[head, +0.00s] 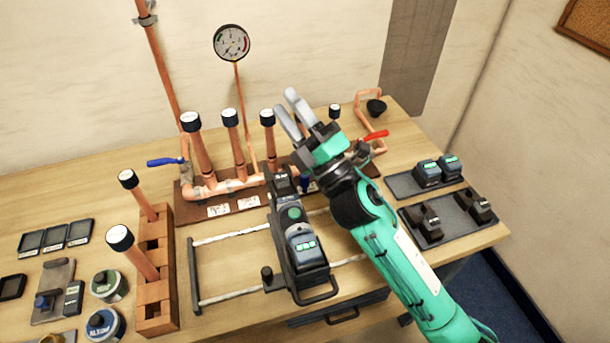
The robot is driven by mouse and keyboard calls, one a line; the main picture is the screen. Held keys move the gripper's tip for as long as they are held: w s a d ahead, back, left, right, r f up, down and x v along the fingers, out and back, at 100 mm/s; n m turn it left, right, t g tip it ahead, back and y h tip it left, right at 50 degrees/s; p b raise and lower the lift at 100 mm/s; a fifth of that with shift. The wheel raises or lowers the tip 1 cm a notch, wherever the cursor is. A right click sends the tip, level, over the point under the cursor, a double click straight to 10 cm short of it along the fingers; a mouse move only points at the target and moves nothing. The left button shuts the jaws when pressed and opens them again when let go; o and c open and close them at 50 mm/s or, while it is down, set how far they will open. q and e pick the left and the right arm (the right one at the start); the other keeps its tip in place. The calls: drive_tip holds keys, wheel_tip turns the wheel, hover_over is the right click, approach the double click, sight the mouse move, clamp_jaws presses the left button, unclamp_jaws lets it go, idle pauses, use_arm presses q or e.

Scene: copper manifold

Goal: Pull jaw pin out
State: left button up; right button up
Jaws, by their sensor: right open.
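A black and grey pressing tool (298,243) with a green round mark and a lit battery end lies on a light-railed cradle (228,237) at the middle front of the table. Its dark jaw end (284,182) points toward the copper manifold. I cannot make out the jaw pin clearly at this size. My right gripper (285,103) is open and empty. It is raised beyond the tool's jaw end and to its right, with its grey fingers pointing up and left, apart from the tool. My left gripper is not in view.
The copper manifold (226,187) with black-capped upright pipes stands behind the tool. A pressure gauge (231,43) rises above it. A wooden block (158,285) with capped pipes is at left. Trays (457,231) with batteries and dark jaw-like parts are at right.

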drive_tip(key=s+a+r+n+g+y, duration=0.1)
drive_tip(key=s+a+n+g+y, duration=0.3)
drive_tip(key=n+g, duration=0.55)
drive_tip(key=s+a+r+n+g+y, duration=0.1)
drive_tip(key=s+a+n+g, duration=0.1)
drive_tip(key=a+n+g, duration=0.65)
wheel_tip(320, 180, down, 6)
drive_tip(key=s+a+n+g+h, duration=0.1)
drive_tip(key=s+n+g+h, duration=0.1)
drive_tip(key=n+g+h, duration=0.55)
drive_tip(key=w+d+f+n+t+h, duration=0.4)
drive_tip(key=w+d+n+t+h, duration=0.4)
drive_tip(key=w+d+h, duration=0.65)
drive_tip(key=shift+h, duration=0.3)
drive_tip(key=f+p, duration=0.1)
drive_tip(key=f, duration=0.3)
drive_tip(key=s+d+f+p, duration=0.1)
drive_tip(key=f+p, duration=0.1)
drive_tip(key=f, duration=0.2)
drive_tip(key=f+p, duration=0.2)
drive_tip(key=f, duration=0.3)
drive_tip(key=shift+s+d, duration=0.2)
drive_tip(key=shift+s, duration=0.05)
drive_tip(key=shift+f, duration=0.35)
clamp_jaws()
